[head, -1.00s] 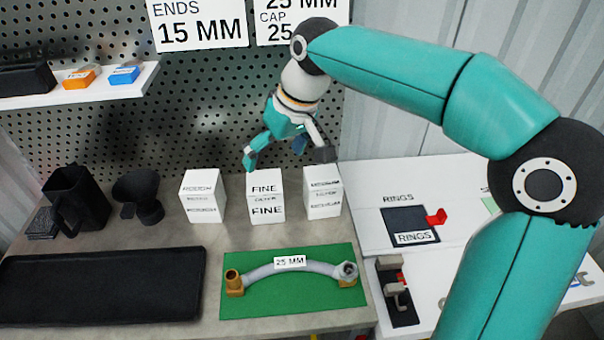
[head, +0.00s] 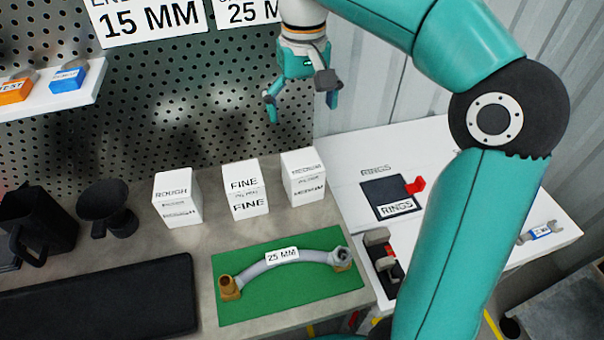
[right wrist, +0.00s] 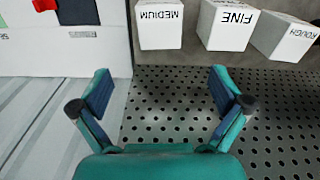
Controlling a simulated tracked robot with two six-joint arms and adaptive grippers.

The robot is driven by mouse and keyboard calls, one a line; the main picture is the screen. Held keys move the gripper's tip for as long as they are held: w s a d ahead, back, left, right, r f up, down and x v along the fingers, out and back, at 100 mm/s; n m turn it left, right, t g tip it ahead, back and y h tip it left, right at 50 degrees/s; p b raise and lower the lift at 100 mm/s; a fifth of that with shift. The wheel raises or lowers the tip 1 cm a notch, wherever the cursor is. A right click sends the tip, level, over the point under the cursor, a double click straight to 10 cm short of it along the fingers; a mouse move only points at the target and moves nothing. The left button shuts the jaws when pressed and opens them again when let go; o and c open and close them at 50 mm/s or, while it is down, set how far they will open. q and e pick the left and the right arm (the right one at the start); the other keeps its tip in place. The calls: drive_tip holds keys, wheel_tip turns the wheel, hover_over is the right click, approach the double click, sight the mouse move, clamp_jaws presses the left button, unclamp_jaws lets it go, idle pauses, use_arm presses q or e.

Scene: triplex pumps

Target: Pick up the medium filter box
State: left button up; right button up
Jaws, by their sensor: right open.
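The medium filter box (head: 303,178) is a white box with black lettering. It stands upright on the grey bench, rightmost of three similar boxes; in the right wrist view it shows at the top (right wrist: 160,25), with MEDIUM readable. My right gripper (head: 302,115) is open and empty, pointing down, above and behind the medium box, near the pegboard. In the right wrist view its two fingers (right wrist: 160,95) are spread wide, apart from the box. My left gripper is not in view.
The FINE box (head: 244,187) and ROUGH box (head: 177,199) stand left of the medium box with small gaps. A green mat (head: 240,310) with a 25 MM hose (head: 290,260) lies in front. A RINGS pad (head: 385,197) lies to the right. The pegboard (head: 240,110) rises behind.

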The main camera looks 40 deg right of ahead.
sight(304, 161)
wheel_tip(304, 161, down, 11)
drive_tip(key=shift+s+r+b, duration=0.1)
drive_tip(key=shift+s+b, duration=0.05)
drive_tip(key=shift+b, duration=0.95)
drive_tip(key=shift+f, duration=3)
drive_tip(key=shift+a, duration=0.1)
drive_tip(key=c, duration=1.3)
drive_tip(key=shift+c, duration=0.2)
drive_tip(key=shift+r, duration=0.15)
